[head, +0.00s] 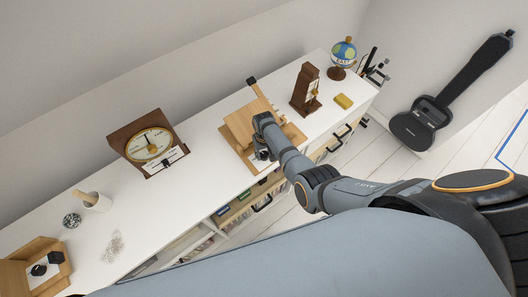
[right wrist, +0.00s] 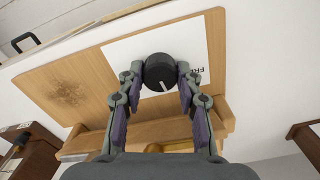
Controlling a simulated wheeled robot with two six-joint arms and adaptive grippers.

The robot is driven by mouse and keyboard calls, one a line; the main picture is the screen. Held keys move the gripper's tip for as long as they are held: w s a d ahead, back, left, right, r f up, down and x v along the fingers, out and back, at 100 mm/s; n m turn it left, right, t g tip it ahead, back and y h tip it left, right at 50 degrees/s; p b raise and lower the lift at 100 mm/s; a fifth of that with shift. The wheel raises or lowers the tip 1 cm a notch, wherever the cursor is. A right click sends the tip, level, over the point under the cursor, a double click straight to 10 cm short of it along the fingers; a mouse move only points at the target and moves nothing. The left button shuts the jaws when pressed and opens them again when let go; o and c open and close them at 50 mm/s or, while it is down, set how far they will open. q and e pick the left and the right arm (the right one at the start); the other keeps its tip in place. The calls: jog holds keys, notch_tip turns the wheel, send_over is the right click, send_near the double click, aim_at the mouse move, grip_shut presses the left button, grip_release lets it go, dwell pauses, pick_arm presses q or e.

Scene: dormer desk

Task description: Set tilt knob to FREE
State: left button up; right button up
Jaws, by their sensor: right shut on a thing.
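The black round tilt knob (right wrist: 160,70) sits on a white plate (right wrist: 122,52) on a wooden panel (right wrist: 70,84) in the right wrist view. Its white pointer line faces the bottom of the picture, slightly right. Part of the word FREE (right wrist: 198,75) shows on the plate right of the knob; a finger covers some of it. My right gripper (right wrist: 159,78) is shut on the knob, one finger on each side. In the head view, my right gripper (head: 262,154) is at the front of the wooden stand (head: 240,122) and hides the knob. My left gripper is not in view.
On the white cabinet top (head: 205,137), a clock-like dial (head: 149,145) stands left of the stand. A dark wooden tower (head: 305,90), yellow block (head: 343,101) and globe (head: 343,53) stand right. A mortar (head: 97,201) and another wooden box (head: 35,266) are far left.

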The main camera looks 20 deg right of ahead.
aim_at(264, 154)
jog(key=n, duration=0.4)
jog(key=shift+n, duration=0.3)
jog(key=n, duration=0.5)
jog(key=shift+n, duration=0.3)
jog(key=o, duration=0.9)
notch_tip(264, 154, up, 12)
